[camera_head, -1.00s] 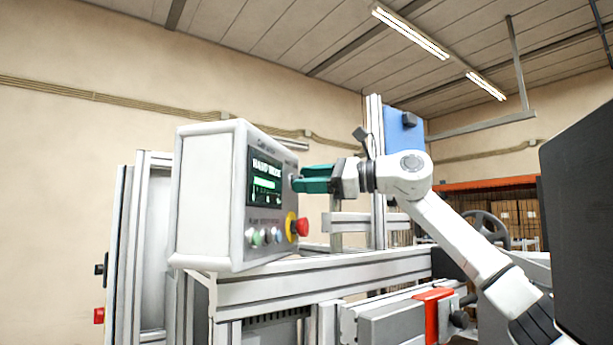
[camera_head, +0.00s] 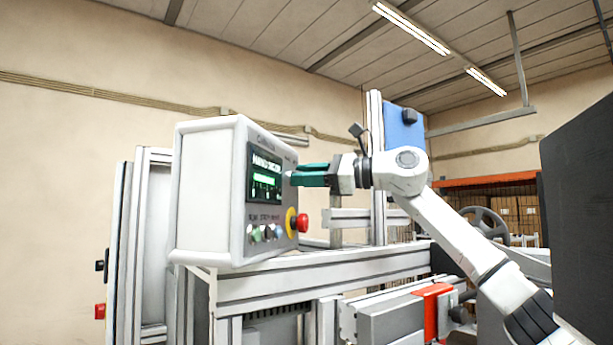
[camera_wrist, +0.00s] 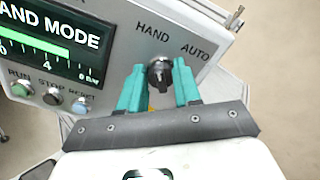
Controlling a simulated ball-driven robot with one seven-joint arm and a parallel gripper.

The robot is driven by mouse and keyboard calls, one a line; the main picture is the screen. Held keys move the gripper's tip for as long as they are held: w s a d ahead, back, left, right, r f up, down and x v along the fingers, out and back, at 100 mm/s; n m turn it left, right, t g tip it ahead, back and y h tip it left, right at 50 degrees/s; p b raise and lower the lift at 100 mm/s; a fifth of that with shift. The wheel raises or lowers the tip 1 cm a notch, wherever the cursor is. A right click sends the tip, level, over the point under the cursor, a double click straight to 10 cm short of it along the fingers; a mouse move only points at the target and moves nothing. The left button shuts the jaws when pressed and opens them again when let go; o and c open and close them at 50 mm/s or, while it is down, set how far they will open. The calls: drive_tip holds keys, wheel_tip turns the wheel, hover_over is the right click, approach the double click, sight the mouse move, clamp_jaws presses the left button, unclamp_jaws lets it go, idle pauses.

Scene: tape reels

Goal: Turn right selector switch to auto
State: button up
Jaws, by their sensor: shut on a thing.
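The selector switch (camera_wrist: 160,72) is a dark knob on the panel face, with the word HAND to its upper left and AUTO to its upper right. My gripper (camera_head: 292,175) reaches the panel from the right; in the wrist view its teal fingers (camera_wrist: 158,80) stand on either side of the knob and are shut on it. The knob's exact pointing direction is hard to tell. The control box (camera_head: 205,190) is light grey, and its screen (camera_wrist: 45,42) shows the end of "HAND MODE" with a green bar. The head view hides the knob behind my fingers.
Below the screen sit RUN (camera_wrist: 22,89), STOP (camera_wrist: 53,97) and RESET (camera_wrist: 82,105) buttons. A red emergency stop (camera_head: 302,223) on a yellow collar sticks out low on the panel. Aluminium rails (camera_head: 320,272) run beneath the box.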

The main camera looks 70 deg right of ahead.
drive_tip(key=shift+m, duration=0.3)
drive_tip(key=m, duration=0.2)
drive_tip(key=shift+d+r+m+p, duration=0.1)
drive_tip(key=shift+m+p, duration=0.2)
drive_tip(key=shift+m, duration=0.1)
drive_tip(key=m, duration=0.3)
drive_tip(key=shift+d+m, duration=0.1)
drive_tip(key=shift+m, duration=0.3)
drive_tip(key=m, duration=0.3)
drive_tip(key=m+p, duration=0.1)
drive_tip(key=m, duration=0.2)
drive_tip(key=shift+d+m, duration=0.2)
drive_tip(key=shift+m, duration=0.1)
drive_tip(key=o, duration=1)
drive_tip(key=s, duration=0.3)
drive_tip(key=s+b, duration=0.1)
drive_tip(key=s, duration=0.3)
drive_tip(key=s+d+b, duration=0.1)
drive_tip(key=s, duration=0.2)
drive_tip(key=shift+s+d, duration=0.1)
drive_tip(key=shift+s, duration=0.25)
